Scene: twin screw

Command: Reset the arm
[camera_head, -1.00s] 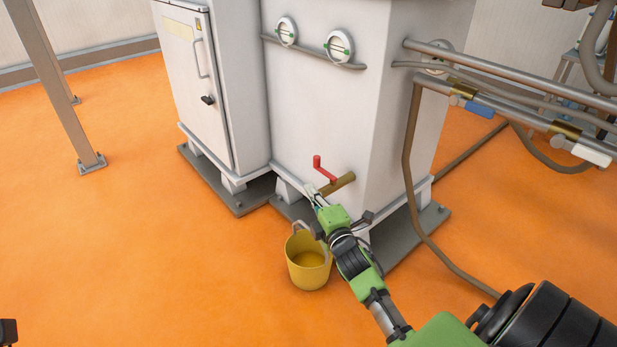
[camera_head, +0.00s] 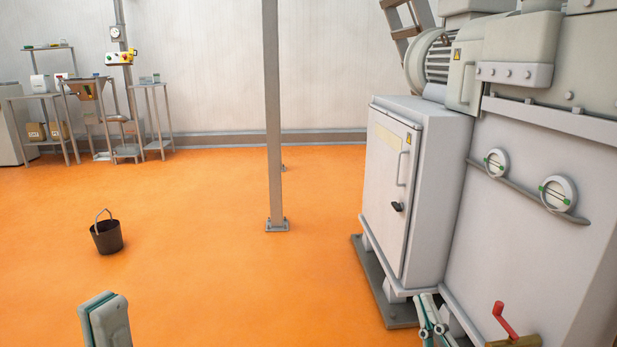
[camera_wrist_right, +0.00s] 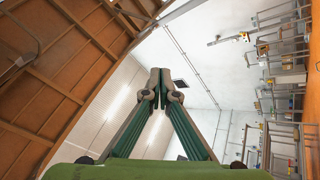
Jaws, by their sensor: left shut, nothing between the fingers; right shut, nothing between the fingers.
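My left gripper (camera_head: 105,318) stands at the bottom left of the head view, shut and empty, over the open floor. My right gripper (camera_head: 431,316) shows at the bottom edge of the head view, in front of the machine's base and left of the red-handled valve (camera_head: 506,322). In the right wrist view its fingers (camera_wrist_right: 160,88) meet at the tips, shut with nothing between them. Most of both arms is out of the picture.
The grey machine (camera_head: 545,235) and its cabinet (camera_head: 392,190) fill the right side. A post (camera_head: 272,120) stands mid-view. A dark bucket (camera_head: 107,237) sits on the orange floor at left. Steel tables (camera_head: 155,115) line the back left. The floor between is clear.

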